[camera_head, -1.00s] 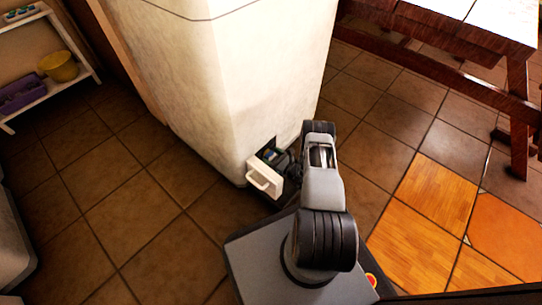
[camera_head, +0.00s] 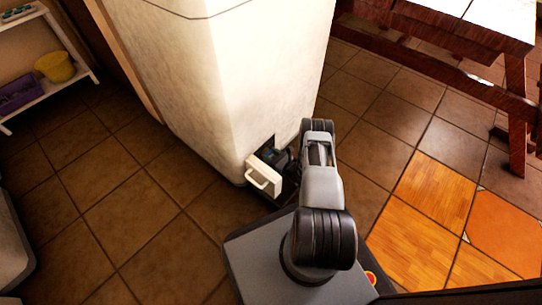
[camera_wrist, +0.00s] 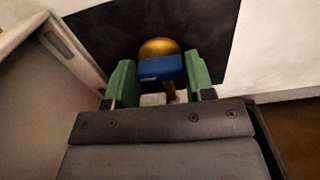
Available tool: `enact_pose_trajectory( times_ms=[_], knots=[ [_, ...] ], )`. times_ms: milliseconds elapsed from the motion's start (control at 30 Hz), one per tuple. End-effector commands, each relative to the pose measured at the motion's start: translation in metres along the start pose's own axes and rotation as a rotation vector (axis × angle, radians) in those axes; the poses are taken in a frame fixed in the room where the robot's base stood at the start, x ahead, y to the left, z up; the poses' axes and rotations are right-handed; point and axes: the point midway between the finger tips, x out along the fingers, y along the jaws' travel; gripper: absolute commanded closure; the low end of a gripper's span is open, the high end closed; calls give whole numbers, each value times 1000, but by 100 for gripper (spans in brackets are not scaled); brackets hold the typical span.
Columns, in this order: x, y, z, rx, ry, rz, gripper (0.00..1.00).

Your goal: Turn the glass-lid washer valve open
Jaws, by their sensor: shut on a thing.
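The valve sits in a dark square opening low in the pale column. In the wrist view it has a rounded brass body (camera_wrist: 160,46) and a blue handle (camera_wrist: 162,68) that lies nearly level across the picture. My gripper (camera_wrist: 160,84) has one green finger on each side of the blue handle and is shut on it. In the head view my gripper reaches into the opening beside the small white door (camera_head: 264,174), and my arm hides most of the valve. I see no lettering that names the valve.
The white door with its bar handle stands open, left of my gripper. It also shows at the left in the wrist view (camera_wrist: 40,95). The pale column (camera_head: 250,80) rises above the opening. A wooden table (camera_head: 470,40) stands at upper right.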

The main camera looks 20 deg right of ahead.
Motion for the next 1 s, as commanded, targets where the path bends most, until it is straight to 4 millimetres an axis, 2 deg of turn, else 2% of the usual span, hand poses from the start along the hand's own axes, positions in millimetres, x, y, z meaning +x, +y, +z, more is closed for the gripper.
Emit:
enact_pose_trajectory(
  times_ms=[267,1000],
  knots=[
    [0,-1,-1,192,0,0,75],
    [0,-3,-2,895,0,0,75]
  ],
)
